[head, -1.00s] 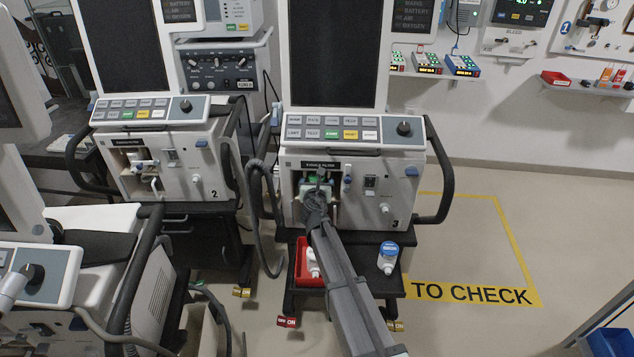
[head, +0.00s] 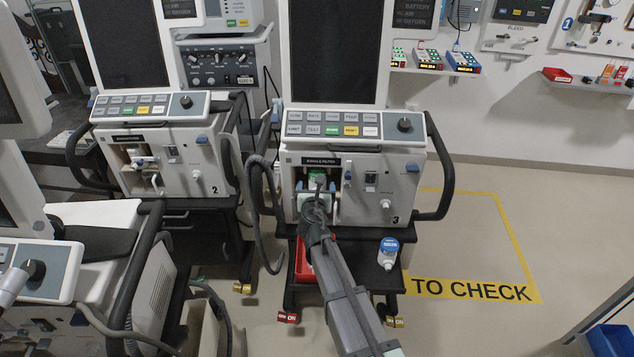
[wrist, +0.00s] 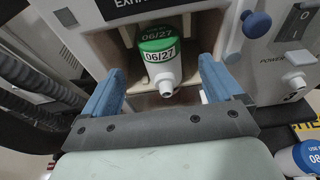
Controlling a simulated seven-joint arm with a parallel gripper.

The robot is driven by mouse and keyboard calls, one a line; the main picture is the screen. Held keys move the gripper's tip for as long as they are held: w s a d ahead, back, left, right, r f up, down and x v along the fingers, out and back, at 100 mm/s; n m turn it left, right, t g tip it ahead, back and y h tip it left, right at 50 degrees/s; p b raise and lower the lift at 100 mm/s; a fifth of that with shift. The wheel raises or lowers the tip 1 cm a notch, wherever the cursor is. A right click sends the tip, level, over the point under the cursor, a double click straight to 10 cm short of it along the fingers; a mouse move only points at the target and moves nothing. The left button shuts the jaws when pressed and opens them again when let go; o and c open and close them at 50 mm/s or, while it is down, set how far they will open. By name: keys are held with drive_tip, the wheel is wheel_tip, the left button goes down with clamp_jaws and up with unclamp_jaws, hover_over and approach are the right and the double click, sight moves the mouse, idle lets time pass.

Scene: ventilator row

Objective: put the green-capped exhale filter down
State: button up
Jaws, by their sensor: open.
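The green-capped exhale filter (wrist: 160,60) is white with a green top marked 06/27 and a short spout facing me. It stands roughly upright inside the open filter bay of ventilator 3 (head: 395,180); the head view shows it (head: 319,178) just beyond my gripper. My gripper (head: 316,208) is open in front of the bay. In the wrist view its two blue fingers (wrist: 158,80) are spread wide on either side of the filter, with clear gaps and no contact visible. The filter's base and how it sits in the bay are partly hidden.
A blue-capped white filter (head: 388,252) stands on the black shelf below the bay, right of my arm. A red tray (head: 304,264) lies on its left, partly hidden by my arm. Ventilator 2 (head: 190,178) stands to the left. The marked floor area at right is clear.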

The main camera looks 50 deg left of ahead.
drive_tip(key=v, duration=0.4)
idle(0.5)
